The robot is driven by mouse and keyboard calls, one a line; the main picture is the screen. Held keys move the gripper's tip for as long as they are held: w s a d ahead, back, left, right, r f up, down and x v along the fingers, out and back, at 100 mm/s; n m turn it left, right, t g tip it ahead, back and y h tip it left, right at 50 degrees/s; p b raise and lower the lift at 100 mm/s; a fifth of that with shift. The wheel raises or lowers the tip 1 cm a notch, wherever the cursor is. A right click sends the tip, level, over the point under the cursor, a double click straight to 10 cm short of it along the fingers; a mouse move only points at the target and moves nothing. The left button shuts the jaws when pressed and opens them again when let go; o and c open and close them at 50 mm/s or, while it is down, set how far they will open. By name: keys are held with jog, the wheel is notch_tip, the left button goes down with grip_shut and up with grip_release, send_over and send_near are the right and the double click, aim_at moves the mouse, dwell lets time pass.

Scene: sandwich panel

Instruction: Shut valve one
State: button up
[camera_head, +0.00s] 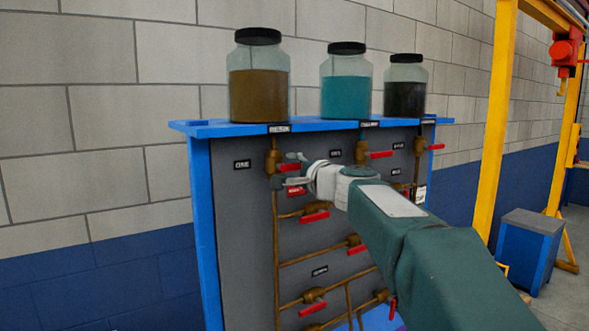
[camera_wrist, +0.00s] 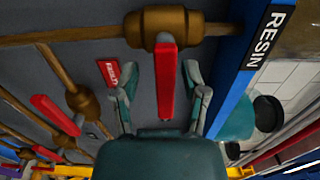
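Valve one is a brass valve (camera_head: 272,157) on a vertical pipe at the panel's upper left, beside a label reading ONE (camera_head: 242,164). The wrist view shows its brass body (camera_wrist: 163,28) at the top and its red handle (camera_wrist: 166,85) crosswise to the pipe. In the head view the handle (camera_head: 290,167) points right, partly behind my gripper (camera_head: 284,170). In the wrist view my gripper (camera_wrist: 162,76) is open, with one finger on each side of the handle and gaps visible on both sides.
The grey panel (camera_head: 230,230) has several other valves with red handles, right and below. A blue shelf (camera_head: 225,129) above bears jars of brown (camera_head: 258,95), teal (camera_head: 345,96) and dark (camera_head: 405,98) contents. A yellow frame (camera_head: 496,120) stands to the right.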

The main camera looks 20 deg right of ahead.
jog(key=shift+r, duration=0.1)
jog(key=shift+s+d+r, duration=0.1)
jog(key=shift+s+d, duration=0.1)
jog(key=shift+s, duration=0.3)
jog(key=v, duration=1.1)
jog(key=shift+a, duration=0.1)
jog(key=s+a+f+n+g, duration=0.8)
jog(key=s+f, duration=0.4)
jog(key=f, duration=0.3)
jog(key=s+d+f+n+g+h, duration=0.2)
jog(key=s+f+n+h, duration=0.3)
jog(key=s+f, duration=0.9)
jog(key=shift+f+n+g+h, duration=0.2)
jog(key=shift+n+g+h, duration=0.1)
jog(key=shift+n+g, duration=0.4)
